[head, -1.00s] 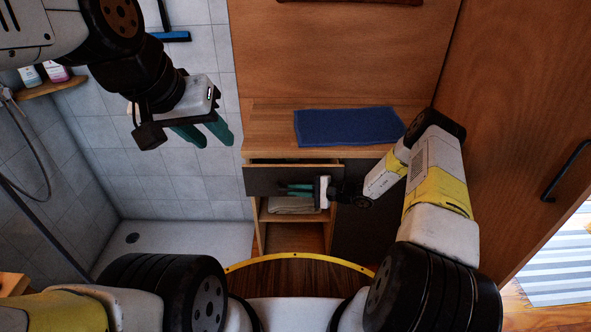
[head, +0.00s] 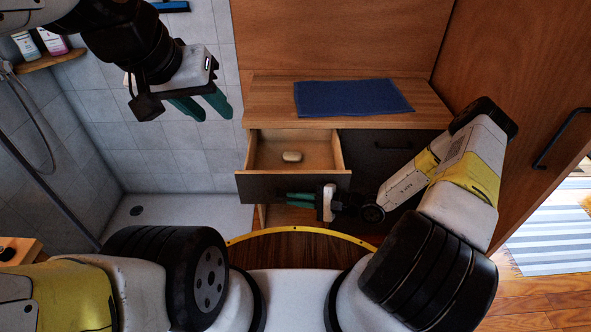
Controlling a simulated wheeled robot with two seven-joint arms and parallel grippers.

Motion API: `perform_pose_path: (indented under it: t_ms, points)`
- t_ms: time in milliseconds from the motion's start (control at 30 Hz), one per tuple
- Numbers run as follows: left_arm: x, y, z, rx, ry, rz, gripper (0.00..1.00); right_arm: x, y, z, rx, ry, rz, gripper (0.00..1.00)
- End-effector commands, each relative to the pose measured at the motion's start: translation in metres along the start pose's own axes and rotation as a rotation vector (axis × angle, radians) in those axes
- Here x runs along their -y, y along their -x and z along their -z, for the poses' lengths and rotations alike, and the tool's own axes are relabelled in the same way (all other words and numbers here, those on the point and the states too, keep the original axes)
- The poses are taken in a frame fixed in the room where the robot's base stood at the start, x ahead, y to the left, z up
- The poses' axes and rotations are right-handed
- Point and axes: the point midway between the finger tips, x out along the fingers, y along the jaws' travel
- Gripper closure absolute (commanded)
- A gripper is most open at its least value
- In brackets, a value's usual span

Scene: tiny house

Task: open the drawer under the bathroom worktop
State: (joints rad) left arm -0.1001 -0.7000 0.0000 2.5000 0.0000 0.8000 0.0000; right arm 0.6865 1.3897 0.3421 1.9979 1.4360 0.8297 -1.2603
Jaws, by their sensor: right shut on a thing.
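The drawer (head: 262,186) under the wooden bathroom worktop (head: 270,103) stands pulled well out, its dark front toward me. A small pale bar, perhaps soap, (head: 292,156) lies inside it. My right gripper (head: 299,199) is at the right part of the drawer front, its green fingers pointing left. It is shut on the drawer's edge or handle; the fingers hide the exact contact. My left gripper (head: 204,106) hangs in the air at the upper left, away from the drawer. Its two green fingers are apart with nothing between them.
A folded blue towel (head: 352,97) lies on the worktop. A dark cabinet door (head: 375,150) is right of the drawer. A wooden door with a black handle (head: 562,140) stands at the right. The tiled shower (head: 170,215) is at the left, with bottles on a shelf (head: 40,62).

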Motion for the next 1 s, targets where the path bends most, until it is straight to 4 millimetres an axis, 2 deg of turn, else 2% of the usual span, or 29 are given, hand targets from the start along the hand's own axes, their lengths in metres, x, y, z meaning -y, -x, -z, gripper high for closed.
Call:
perform_pose_path:
  t_ms: [367, 400, 500, 833, 1000]
  points:
    - [0.0, 0.0, 0.0, 0.0, 0.0, 0.0, 0.64, -0.002, 0.001, -0.001, -0.001, 0.0, -0.001, 1.0]
    - [0.0, 0.0, 0.0, 0.0, 0.0, 0.0, 0.64, -0.002, 0.001, -0.001, -0.001, 0.0, -0.001, 0.87]
    - [0.0, 0.0, 0.0, 0.0, 0.0, 0.0, 0.64, -0.002, 0.001, -0.001, -0.001, 0.0, -0.001, 0.68]
    - [0.0, 0.0, 0.0, 0.0, 0.0, 0.0, 0.64, -0.001, 0.002, -0.001, -0.001, 0.0, 0.0, 0.68]
    - [0.0, 0.0, 0.0, 0.0, 0.0, 0.0, 0.64, -0.001, 0.021, 0.0, -0.005, 0.0, -0.002, 0.68]
